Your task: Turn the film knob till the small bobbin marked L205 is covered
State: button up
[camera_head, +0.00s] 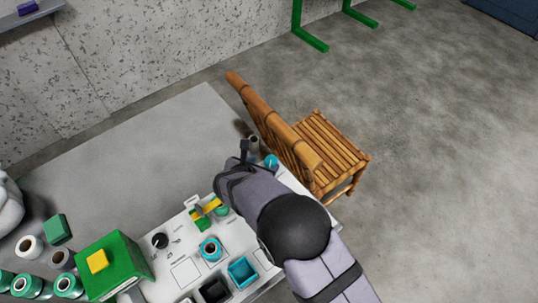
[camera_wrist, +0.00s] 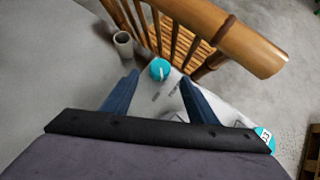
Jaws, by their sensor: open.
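My gripper (camera_head: 238,170) is over the far right part of the white panel (camera_head: 235,235). In the wrist view its two blue fingers (camera_wrist: 159,78) are apart with nothing held between them. A round teal knob-like piece with a white line (camera_wrist: 160,68) lies just beyond the fingertips; it also shows in the head view (camera_head: 271,161). A black round knob (camera_head: 160,240) is at the panel's left. I cannot tell which one is the film knob. A teal bobbin (camera_head: 210,249) stands on the panel. No L205 mark can be read.
A bamboo chair (camera_head: 325,150) stands close behind the panel's far right end. A grey cup (camera_wrist: 123,43) is left of the teal piece. A green box (camera_head: 115,262), several spools (camera_head: 30,246) and black and teal trays (camera_head: 242,271) are nearby.

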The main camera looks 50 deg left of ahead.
aim_at(270, 162)
jog(key=shift+s+d+f, duration=0.1)
jog(key=shift+d, duration=0.05)
jog(key=shift+p+x, duration=0.7)
jog(key=shift+x, duration=3)
jog(key=shift+s, duration=0.1)
jog(key=c, duration=1.1)
jog(key=shift+o, duration=0.2)
jog(key=shift+f+b, duration=0.1)
jog(key=shift+b, duration=0.2)
